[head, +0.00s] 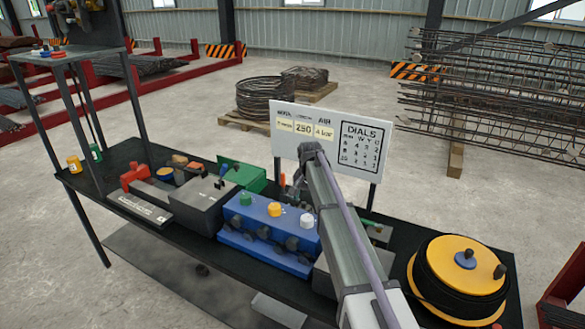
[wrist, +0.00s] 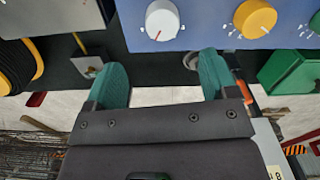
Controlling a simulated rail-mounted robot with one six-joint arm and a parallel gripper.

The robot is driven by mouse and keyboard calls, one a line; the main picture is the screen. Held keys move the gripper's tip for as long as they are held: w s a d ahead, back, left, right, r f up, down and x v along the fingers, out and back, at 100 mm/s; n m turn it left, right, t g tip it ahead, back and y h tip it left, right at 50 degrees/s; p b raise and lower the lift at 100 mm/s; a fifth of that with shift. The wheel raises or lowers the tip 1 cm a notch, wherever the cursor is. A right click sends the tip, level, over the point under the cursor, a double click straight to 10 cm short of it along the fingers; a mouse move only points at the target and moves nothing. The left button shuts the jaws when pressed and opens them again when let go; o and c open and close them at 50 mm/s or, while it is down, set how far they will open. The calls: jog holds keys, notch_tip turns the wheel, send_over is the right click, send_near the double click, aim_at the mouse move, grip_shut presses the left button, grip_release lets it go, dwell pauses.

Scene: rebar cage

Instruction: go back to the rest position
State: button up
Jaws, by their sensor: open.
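My gripper (wrist: 162,80) shows in the wrist view with its two green fingers wide apart and nothing between them. The blue box (wrist: 200,30) lies across the top of that view, with its white knob (wrist: 162,20) beyond the gap between the fingers and its yellow knob (wrist: 255,18) to the right. The fingers look apart from both knobs. In the head view, the blue box (head: 268,235) stands on the bench with green, yellow and white knobs on top. My arm reaches up past its right side there, and the gripper is mostly hidden.
The dark bench (head: 385,225) also carries a grey box (head: 200,205), a green box (head: 243,175) and a black-and-yellow cable reel (head: 460,280) at the right. A white sign board (head: 330,140) stands behind my arm. A rebar cage (head: 480,90) is at the back right.

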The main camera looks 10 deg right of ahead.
jog(key=s+f+n+b, duration=0.2)
jog(key=s+f+b, duration=0.1)
jog(key=s, duration=0.9)
jog(key=s+f+n+b, duration=0.1)
jog(key=s+f+b, duration=0.2)
jog(key=s, duration=1)
jog(key=s+f+n+b, duration=0.2)
jog(key=s+f+b, duration=0.1)
jog(key=s, duration=0.9)
jog(key=shift+s+n, duration=0.25)
jog(key=shift+n, duration=0.05)
